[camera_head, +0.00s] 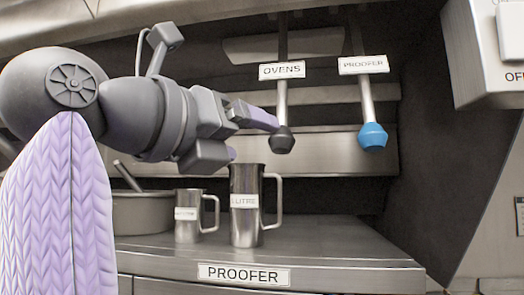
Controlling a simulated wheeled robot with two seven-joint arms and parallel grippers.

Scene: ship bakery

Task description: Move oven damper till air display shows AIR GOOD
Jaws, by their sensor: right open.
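The lever labelled OVENS (282,103) hangs down from above and ends in a dark knob (283,139). The lever labelled PROOFER (366,100) hangs to its right and ends in a blue knob (372,136). My right gripper (254,137) is open, just left of the OVENS lever. Its upper purple finger reaches close to the rod above the dark knob; I cannot tell whether it touches. Its lower finger is mostly hidden behind its own body. No air display reading can be made out. My left gripper is not in view.
Below the gripper, a tall metal jug labelled LITRE (245,222), a smaller jug (188,229) and a pot (143,213) stand on the metal counter (330,246) labelled PROOFER. A light box (488,62) with a partly cut-off label is at upper right. The counter's right part is clear.

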